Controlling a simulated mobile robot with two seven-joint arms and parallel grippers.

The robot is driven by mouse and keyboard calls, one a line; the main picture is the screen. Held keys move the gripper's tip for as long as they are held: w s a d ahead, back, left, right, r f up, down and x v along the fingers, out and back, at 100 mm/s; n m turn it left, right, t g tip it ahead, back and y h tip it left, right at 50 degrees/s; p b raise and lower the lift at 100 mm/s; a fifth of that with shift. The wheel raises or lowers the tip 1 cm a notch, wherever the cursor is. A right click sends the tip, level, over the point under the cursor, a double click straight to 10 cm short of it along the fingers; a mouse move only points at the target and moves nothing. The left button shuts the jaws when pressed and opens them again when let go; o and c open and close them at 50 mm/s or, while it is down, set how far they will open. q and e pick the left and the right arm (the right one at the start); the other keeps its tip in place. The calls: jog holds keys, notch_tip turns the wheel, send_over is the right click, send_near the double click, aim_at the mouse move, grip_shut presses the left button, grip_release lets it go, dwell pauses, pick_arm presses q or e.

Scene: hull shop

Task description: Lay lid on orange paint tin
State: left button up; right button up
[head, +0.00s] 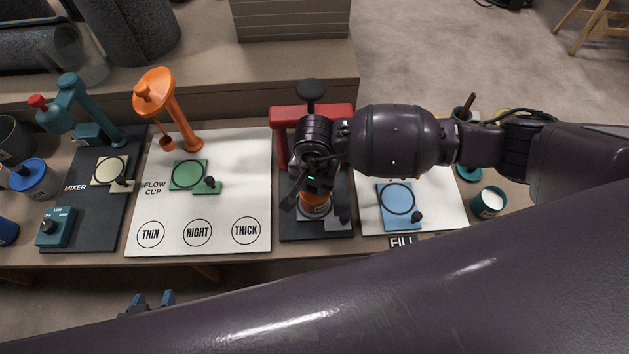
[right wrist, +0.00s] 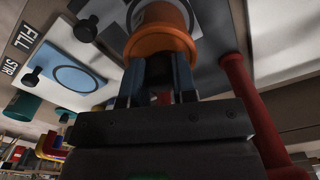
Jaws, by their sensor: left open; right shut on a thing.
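The orange paint tin (head: 316,206) with a pale label stands on the dark base of the red press; my right gripper partly hides it from above. My right gripper (head: 306,187) points down over the tin. In the right wrist view its two fingers (right wrist: 158,88) are shut on a dark piece, apparently the lid's grip, at the orange top (right wrist: 160,43). I cannot tell whether this orange top touches the tin or where lid and tin meet. My left gripper (head: 153,300) is open and empty, below the table's front edge at lower left.
The red press (head: 281,121) with a black knob stands close behind my right gripper. The blue plate (head: 392,220) lies to the right, beside a green cup (head: 488,203). The flow cup board (head: 220,225) and orange stand (head: 180,122) are to the left.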

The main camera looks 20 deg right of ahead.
jog(key=o, duration=1.4)
jog(key=shift+o, duration=0.2)
jog(key=shift+r, duration=0.1)
jog(key=shift+r, duration=0.45)
jog(key=shift+r+p, duration=1.1)
jog(key=shift+r, duration=0.5)
jog(key=shift+r+p, duration=0.7)
jog(key=shift+r, duration=0.7)
pick_arm(q)
notch_tip(320, 180, up, 6)
jog(key=w+t, duration=0.1)
jog(key=w, duration=0.1)
jog(key=shift+s+a+f, duration=0.1)
jog(key=shift+f, duration=0.1)
